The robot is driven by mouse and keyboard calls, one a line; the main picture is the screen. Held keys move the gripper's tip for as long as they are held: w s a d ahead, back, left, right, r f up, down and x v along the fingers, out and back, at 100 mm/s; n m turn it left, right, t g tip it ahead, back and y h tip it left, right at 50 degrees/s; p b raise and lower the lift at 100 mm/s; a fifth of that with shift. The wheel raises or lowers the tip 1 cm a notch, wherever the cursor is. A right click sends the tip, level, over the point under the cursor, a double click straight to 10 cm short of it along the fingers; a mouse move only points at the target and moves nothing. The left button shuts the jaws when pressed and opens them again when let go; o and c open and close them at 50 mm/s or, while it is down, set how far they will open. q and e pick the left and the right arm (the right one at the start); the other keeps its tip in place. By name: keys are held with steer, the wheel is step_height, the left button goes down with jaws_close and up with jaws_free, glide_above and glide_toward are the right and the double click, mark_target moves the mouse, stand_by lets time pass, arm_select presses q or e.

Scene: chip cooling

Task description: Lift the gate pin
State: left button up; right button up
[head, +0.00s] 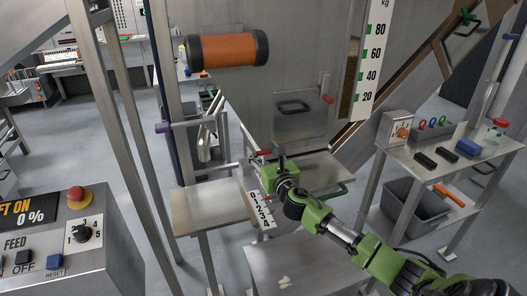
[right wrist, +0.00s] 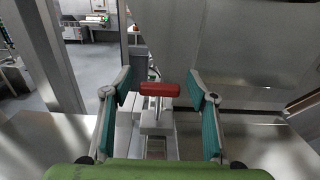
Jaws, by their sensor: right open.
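The gate pin shows in the right wrist view as a red crossbar handle (right wrist: 160,89) on a thin grey stem above a metal block. In the head view its red end (head: 264,152) shows just left of my right gripper (head: 280,158). In the right wrist view my right gripper (right wrist: 159,96) is open, with a teal-padded finger on each side of the red handle and a visible gap on both sides. Nothing is held. The pin's lower part is hidden in its block. My left gripper is not in view.
A small plate numbered 0 to 4 (head: 262,212) lies below the gripper. An orange drum (head: 228,50) and a kg scale (head: 370,60) are above. A side table (head: 475,162) stands at right, a control panel (head: 70,250) at lower left.

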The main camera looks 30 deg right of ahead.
jaws_close()
steer(key=shift+f, duration=0.1)
stand_by(0.3)
jaws_free()
steer(key=v, duration=1.2)
steer(key=shift+f, duration=0.1)
stand_by(0.4)
